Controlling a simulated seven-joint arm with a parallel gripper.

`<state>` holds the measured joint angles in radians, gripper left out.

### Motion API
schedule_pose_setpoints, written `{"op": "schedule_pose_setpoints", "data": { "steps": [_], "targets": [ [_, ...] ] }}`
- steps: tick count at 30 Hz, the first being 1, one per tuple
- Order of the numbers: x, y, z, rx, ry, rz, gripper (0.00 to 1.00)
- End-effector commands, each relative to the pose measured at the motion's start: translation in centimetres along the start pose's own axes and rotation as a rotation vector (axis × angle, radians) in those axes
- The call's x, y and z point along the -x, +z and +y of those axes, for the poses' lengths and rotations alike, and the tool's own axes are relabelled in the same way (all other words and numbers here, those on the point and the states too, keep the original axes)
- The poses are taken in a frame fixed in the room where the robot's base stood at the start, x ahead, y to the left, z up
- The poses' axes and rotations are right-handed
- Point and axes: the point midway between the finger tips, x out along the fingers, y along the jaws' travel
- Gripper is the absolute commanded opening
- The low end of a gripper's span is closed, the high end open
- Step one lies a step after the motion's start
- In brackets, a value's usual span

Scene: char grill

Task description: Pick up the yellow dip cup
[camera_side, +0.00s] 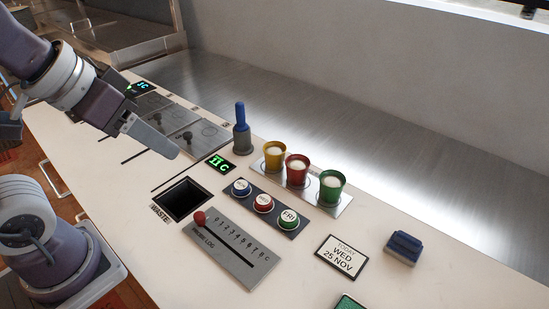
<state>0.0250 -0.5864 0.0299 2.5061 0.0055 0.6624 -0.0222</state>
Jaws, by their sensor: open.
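The yellow dip cup (275,160) stands upright at the left end of a row of three cups, with white contents showing at its top. It sits on a metal holder plate (343,208), beside the red cup (297,173) and the green cup (331,190). My gripper (172,151) is open and empty, to the left of the yellow cup and apart from it, above the counter near the dark plates. It is seen from the side, so one finger hides most of the other.
A blue-handled tool (240,130) stands upright just left of the yellow cup. A square waste opening (184,199), a panel of round buttons (264,205) and a slider panel (233,252) lie in front. A date card (342,257) and blue block (403,247) are at right.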

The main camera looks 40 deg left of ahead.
Motion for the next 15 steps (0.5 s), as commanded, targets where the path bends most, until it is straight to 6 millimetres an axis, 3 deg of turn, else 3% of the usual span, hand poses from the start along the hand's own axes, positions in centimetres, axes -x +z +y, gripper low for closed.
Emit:
{"op": "schedule_pose_setpoints", "data": {
  "steps": [3,6,9,12,15],
  "targets": [
    [-6.9,-5.9,-0.1,0.037,0.004,0.087,0.57],
    [-13.1,-9.8,-0.2,0.059,-0.008,0.196,0.57],
    [-19.0,-11.8,-0.3,0.056,-0.022,0.308,0.57],
    [-23.6,-12.2,-0.1,0.027,-0.026,0.416,0.57],
    [-26.1,-11.8,0.2,-0.005,-0.017,0.497,0.57]
  ]
}}
